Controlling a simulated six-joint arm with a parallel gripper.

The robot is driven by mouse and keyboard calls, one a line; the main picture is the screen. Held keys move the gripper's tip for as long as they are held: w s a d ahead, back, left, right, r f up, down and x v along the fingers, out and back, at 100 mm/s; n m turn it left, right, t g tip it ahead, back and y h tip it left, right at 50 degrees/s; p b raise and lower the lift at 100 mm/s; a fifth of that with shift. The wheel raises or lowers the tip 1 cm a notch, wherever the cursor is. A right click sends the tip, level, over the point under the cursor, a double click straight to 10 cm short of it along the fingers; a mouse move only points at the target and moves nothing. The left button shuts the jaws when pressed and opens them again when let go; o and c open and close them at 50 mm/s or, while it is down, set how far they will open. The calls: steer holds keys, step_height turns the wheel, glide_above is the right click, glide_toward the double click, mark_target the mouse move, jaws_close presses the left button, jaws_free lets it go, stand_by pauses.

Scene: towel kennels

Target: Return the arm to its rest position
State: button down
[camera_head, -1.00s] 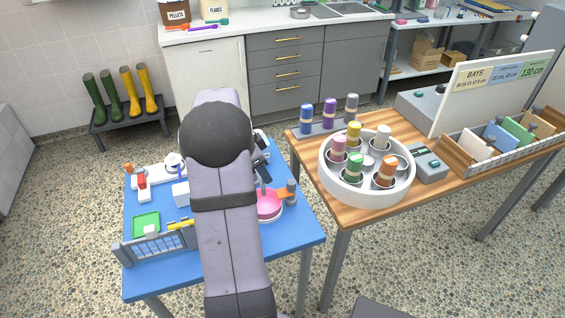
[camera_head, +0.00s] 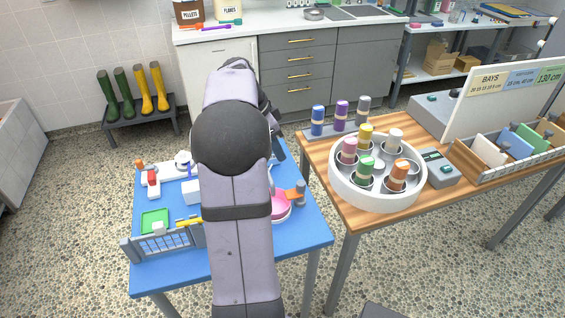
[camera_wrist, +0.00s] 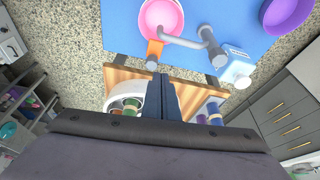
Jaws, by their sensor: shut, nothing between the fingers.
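My arm rises through the middle of the head view over the blue table (camera_head: 300,235). Its forearm bends away behind the dark elbow, and my gripper is mostly hidden there. In the wrist view my gripper (camera_wrist: 163,84) is shut, with its two dark fingers together and nothing between them. The fingers point toward the wooden table (camera_wrist: 183,74) and the blue table (camera_wrist: 115,20), and appear clear of both. A pink bowl (camera_wrist: 160,17) with an orange piece (camera_wrist: 155,48) beside it lies beyond the fingertips.
A white round carousel (camera_head: 375,198) with several coloured rolls stands on the wooden table at right. Several rolls stand behind it. A grey post (camera_wrist: 212,45) and purple bowl (camera_wrist: 286,14) show in the wrist view.

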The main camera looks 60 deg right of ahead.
steer(key=shift+v, duration=0.9)
